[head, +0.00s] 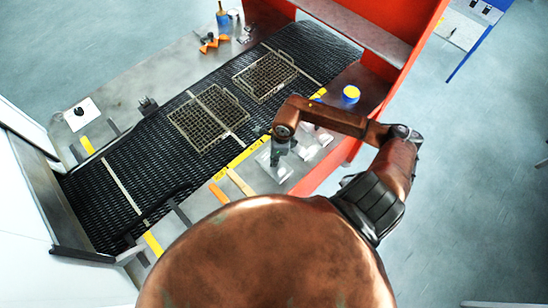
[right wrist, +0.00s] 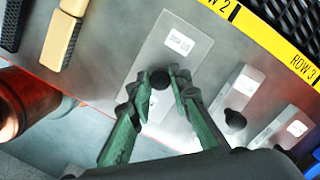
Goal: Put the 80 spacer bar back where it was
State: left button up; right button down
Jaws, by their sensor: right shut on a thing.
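A wide grey metal bar with a white label and a black knob (right wrist: 166,44) is under my right gripper. My right gripper (right wrist: 160,80) has its green fingers shut on the knob, one on each side. The bar appears flat over the steel ledge; whether it touches the ledge I cannot tell. The label is too small to read. In the head view my right gripper (head: 277,158) points down over the ledge, partly hiding the bar. Two narrower bars with black knobs, a middle one (right wrist: 248,84) and a smaller one (right wrist: 277,124), lie to its right. My left gripper is not in view.
A yellow strip with row labels (right wrist: 270,43) borders the black mesh belt (head: 120,175). Two wire baskets, one near (head: 178,112) and one farther (head: 250,72), sit on the belt. Tan and black blocks (right wrist: 62,38) lie left of the bar. A yellow-blue round container (head: 350,95) stands by the red frame.

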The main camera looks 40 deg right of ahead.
jog(key=shift+f, duration=0.15)
jog(key=c, duration=1.8)
grip_release()
jog(key=shift+d+r, duration=0.1)
jog(key=shift+r, duration=0.35)
notch_tip(320, 180, up, 11)
jog(key=s+d+b, duration=0.1)
jog(key=b, duration=0.2)
jog(key=shift+r, duration=0.2)
jog(key=shift+s+d, duration=0.1)
